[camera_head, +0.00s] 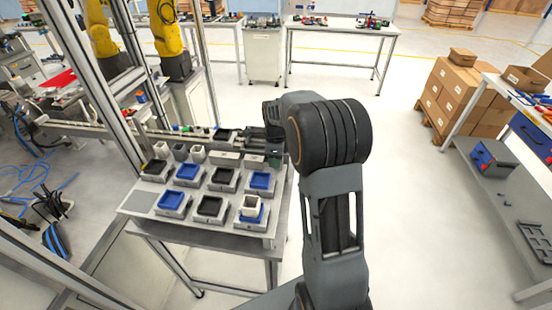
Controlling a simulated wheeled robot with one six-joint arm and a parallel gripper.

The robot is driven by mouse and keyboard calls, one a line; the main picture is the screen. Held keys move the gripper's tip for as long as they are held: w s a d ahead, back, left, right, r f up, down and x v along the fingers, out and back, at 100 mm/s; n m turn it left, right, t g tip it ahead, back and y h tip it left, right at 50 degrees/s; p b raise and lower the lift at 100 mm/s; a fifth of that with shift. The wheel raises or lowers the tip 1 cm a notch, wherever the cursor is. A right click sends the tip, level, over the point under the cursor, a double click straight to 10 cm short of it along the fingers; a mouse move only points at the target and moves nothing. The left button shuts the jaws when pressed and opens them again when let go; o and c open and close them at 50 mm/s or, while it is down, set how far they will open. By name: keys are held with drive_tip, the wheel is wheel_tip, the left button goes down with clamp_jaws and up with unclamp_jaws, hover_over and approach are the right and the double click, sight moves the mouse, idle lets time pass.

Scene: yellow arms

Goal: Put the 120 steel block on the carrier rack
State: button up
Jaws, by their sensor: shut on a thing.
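My gripper (271,150) is over the back right corner of the work table, partly hidden behind my own arm. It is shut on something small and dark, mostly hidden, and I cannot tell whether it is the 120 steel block. Two low, flat, grey metal-looking blocks, one on the left (228,159) and one on the right (253,161), lie along the table's back edge just left of the gripper. Any numbers on them are too small to read. Rows of blue and black trays on grey bases stand on the table; I cannot tell which part is the carrier rack.
The work table (139,203) has a bare front left part. Pale and dark upright blocks (180,152) stand at its back left. A conveyor runs behind, metal posts stand left, and open floor lies right.

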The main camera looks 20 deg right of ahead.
drive_tip(key=shift+f+b, duration=0.35)
drive_tip(key=shift+f, duration=0.15)
drive_tip(key=o, duration=1.1)
drive_tip(key=shift+c, duration=0.2)
drive_tip(key=shift+r, duration=0.15)
drive_tip(key=shift+r+p, duration=2.6)
drive_tip(key=shift+r, duration=0.8)
